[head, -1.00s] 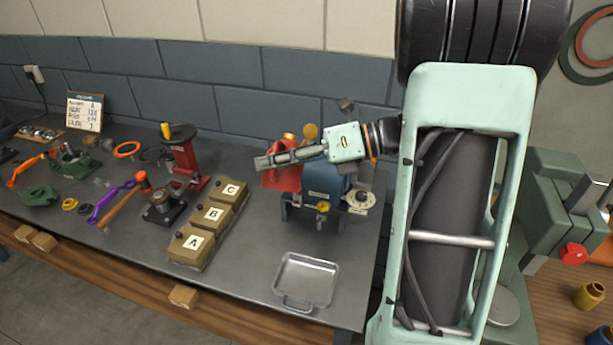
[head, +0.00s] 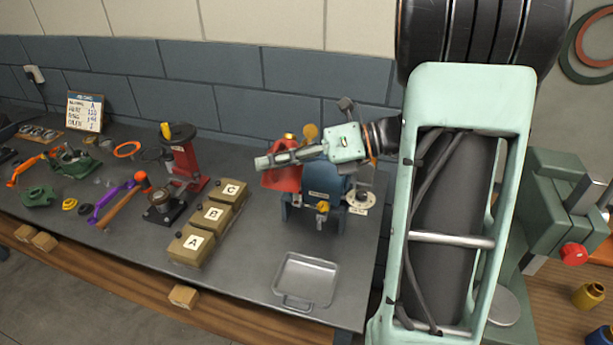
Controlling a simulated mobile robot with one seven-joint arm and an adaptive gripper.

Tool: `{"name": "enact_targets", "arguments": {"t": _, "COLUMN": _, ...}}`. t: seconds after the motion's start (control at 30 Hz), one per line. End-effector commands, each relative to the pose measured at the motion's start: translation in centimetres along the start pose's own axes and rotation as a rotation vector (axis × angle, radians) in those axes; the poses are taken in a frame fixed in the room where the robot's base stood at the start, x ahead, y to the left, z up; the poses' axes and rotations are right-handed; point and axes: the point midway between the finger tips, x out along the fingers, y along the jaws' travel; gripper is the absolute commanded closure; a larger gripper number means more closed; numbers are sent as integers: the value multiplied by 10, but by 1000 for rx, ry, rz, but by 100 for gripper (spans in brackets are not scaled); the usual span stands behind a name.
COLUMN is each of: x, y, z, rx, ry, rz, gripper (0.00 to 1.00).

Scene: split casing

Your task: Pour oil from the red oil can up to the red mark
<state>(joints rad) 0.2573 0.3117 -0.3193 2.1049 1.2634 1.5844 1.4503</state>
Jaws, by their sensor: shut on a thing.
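The red oil can (head: 284,179) is held up at the left end of the blue casing (head: 325,184), above the bench. My gripper (head: 275,157) is shut on the can near its top and hides part of it. The can's spout and any oil stream cannot be made out. The red mark cannot be made out at this size.
A metal tray (head: 306,306) lies in front of the casing. Boxes labelled A, B (head: 213,214) and C stand to its left. A red press-like stand (head: 184,160) and several loose tools lie further left. Bare bench shows between the boxes and tray.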

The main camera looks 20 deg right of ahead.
Motion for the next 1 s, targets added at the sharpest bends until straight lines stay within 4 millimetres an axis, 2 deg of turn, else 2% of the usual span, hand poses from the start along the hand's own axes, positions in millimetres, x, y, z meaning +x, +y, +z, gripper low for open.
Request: {"name": "enact_targets", "arguments": {"t": 1.0, "x": 0, "y": 0, "z": -1, "rx": 8, "ry": -2, "rz": 5, "gripper": 100}}
